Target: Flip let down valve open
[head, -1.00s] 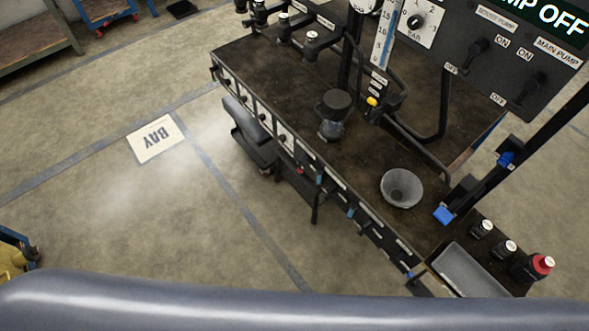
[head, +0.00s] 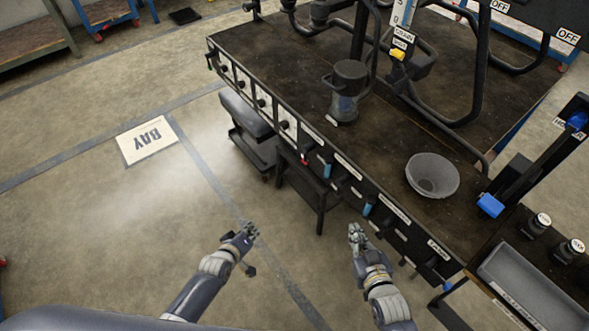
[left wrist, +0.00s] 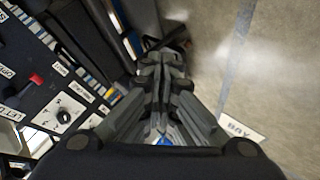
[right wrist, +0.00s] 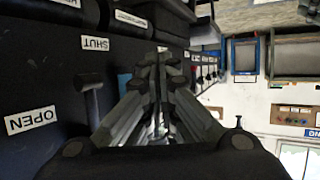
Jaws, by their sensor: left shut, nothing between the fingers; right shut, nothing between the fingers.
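My left gripper (head: 247,232) is shut and empty over the floor, in front of the bench and apart from it. My right gripper (head: 355,234) is shut and empty, close to the bench's front panel (head: 402,240). In the right wrist view, a grey lever (right wrist: 92,96) stands on the dark panel beside my right fingers, between a SHUT label (right wrist: 95,43) and an OPEN label (right wrist: 33,119). I cannot read the valve's name, so I cannot tell whether it is the let down valve. The left wrist view shows a red handle (left wrist: 37,79) and a dial (left wrist: 64,116).
The dark bench top (head: 290,75) carries a black-lidded jar (head: 347,90) and a grey bowl (head: 432,176). A stool (head: 247,115) stands by its front. A grey tray (head: 530,285) and small bottles are at the right.

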